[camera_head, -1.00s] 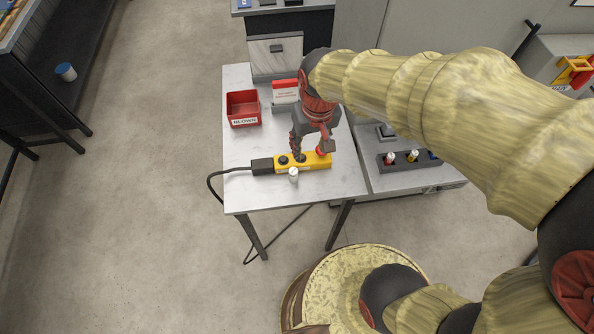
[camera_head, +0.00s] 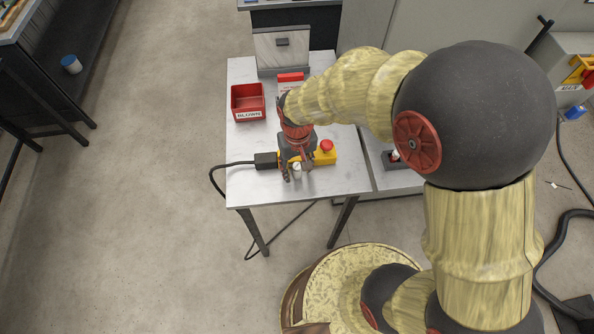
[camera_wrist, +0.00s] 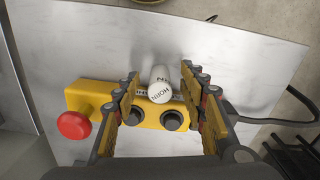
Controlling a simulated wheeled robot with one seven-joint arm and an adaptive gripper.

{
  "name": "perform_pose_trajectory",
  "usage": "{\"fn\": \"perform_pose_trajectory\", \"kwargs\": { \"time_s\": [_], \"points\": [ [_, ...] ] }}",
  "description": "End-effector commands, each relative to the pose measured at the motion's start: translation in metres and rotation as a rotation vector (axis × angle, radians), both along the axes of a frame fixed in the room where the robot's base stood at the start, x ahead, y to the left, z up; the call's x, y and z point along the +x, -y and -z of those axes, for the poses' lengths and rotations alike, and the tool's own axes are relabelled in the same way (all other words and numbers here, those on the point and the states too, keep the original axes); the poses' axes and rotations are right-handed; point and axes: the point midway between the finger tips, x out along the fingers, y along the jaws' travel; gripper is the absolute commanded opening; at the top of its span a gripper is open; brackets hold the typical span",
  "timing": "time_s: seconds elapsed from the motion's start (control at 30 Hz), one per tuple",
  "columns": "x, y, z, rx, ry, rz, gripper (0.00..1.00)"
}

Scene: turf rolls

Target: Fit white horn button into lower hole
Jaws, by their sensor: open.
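The white horn button (camera_wrist: 161,84), a small cylinder with HORN printed on its end face, stands on the table just in front of the yellow control box. It shows small in the head view (camera_head: 297,167). My gripper (camera_wrist: 159,76) is open, with one finger on each side of the button and a gap visible on both sides. In the head view my gripper (camera_head: 298,172) points down over the button and partly hides the box. The yellow box (camera_wrist: 150,139) has two dark round fittings (camera_wrist: 172,120) and a red mushroom button (camera_wrist: 74,125). I cannot tell which are empty holes.
A black cable (camera_head: 232,164) leaves the box's left end. A red bin (camera_head: 248,114) labelled BLOWN stands behind it, near a red-and-white sign (camera_head: 290,79). A dark holder (camera_head: 391,160) stands on the right-hand table, mostly hidden by my arm. The table's front is clear.

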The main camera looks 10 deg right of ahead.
Motion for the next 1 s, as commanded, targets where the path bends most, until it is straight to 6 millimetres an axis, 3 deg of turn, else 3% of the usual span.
{"fn": "perform_pose_trajectory", "kwargs": {
  "time_s": [0.23, 1.0],
  "points": [
    [0.0006, -0.0001, 0.0024, 0.000, 0.002, 0.000, 0.42],
    [0.0007, -0.0001, 0.0021, 0.000, 0.002, 0.000, 0.00]
  ]
}}
